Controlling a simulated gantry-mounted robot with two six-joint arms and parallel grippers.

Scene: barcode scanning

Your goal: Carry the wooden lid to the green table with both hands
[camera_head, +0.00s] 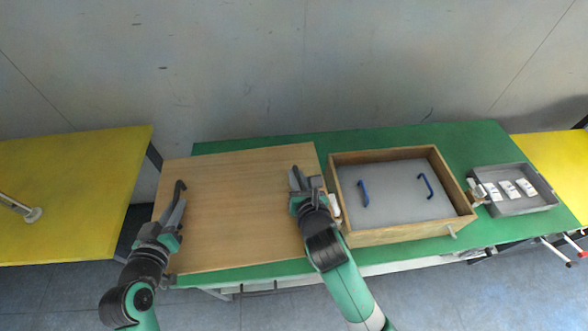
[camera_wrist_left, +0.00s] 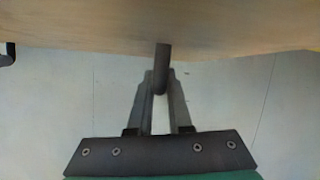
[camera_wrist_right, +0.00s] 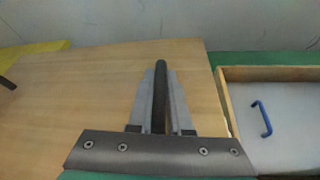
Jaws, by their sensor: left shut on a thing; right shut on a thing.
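The wooden lid (camera_head: 240,200) is a large, flat, light-brown board over the left part of the green table (camera_head: 470,142). Its left edge reaches past the table's left end. I cannot tell whether it touches the table. My left gripper (camera_head: 175,205) is shut on the dark handle (camera_head: 181,187) at the lid's left side; this handle also shows in the left wrist view (camera_wrist_left: 161,65). My right gripper (camera_head: 301,187) is shut on the lid's right handle, a dark bar in the right wrist view (camera_wrist_right: 160,90). In the head view the gripper mostly hides that handle.
An open wooden box (camera_head: 400,233) with a grey panel and two blue handles stands just right of the lid. A grey tray (camera_head: 527,207) with several white pieces is farther right. Yellow tables stand at left (camera_head: 75,190) and right (camera_head: 560,155).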

